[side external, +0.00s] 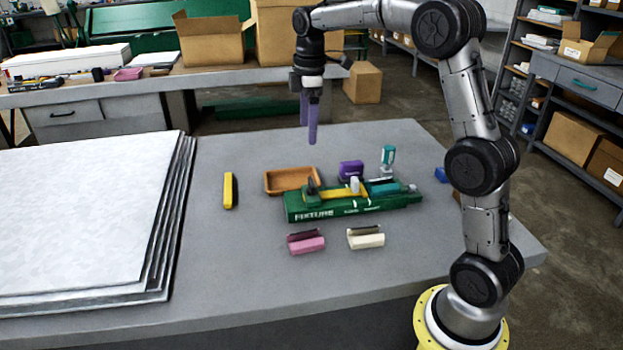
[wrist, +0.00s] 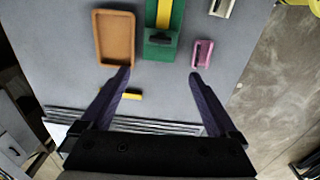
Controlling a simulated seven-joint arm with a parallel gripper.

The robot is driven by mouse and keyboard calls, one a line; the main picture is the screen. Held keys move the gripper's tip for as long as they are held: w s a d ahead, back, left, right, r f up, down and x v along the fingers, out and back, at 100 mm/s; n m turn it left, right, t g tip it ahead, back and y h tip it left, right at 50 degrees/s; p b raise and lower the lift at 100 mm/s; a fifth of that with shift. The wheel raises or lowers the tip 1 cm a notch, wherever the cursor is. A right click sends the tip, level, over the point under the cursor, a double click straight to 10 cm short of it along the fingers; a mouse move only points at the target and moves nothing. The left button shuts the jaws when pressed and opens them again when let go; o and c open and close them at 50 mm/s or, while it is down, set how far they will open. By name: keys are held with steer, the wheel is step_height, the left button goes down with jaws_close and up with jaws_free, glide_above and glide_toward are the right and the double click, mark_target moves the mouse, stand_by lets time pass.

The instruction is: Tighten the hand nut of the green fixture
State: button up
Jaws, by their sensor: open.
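The green fixture (side external: 350,207) lies on the grey workbench, with a yellow bar along its top. A dark upright knob-like part (side external: 312,186) stands at its left end and also shows in the wrist view (wrist: 160,38). A pale upright part (side external: 354,185) stands near its middle. I cannot tell for sure which is the hand nut. My gripper (side external: 309,140) hangs above the bench, higher than the fixture and apart from it. In the wrist view its purple fingers (wrist: 160,74) are spread with nothing between them, and the fixture's near end lies just beyond the tips.
An orange-brown tray (side external: 284,190), a purple block (side external: 351,170) and a teal-topped part (side external: 388,156) stand behind the fixture. Pink (side external: 306,243) and cream (side external: 366,238) blocks lie in front. A yellow-black item (side external: 230,190) and stacked sheets (side external: 85,215) are left. Bench between is clear.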

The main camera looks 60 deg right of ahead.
mark_target(311, 182)
steer(key=shift+g, duration=0.3)
steer(key=f, duration=1)
steer(key=d+f, duration=0.1)
steer(key=f, duration=0.5)
steer(key=shift+d, duration=0.1)
steer(key=c, duration=1.4)
steer(key=shift+r, duration=0.1)
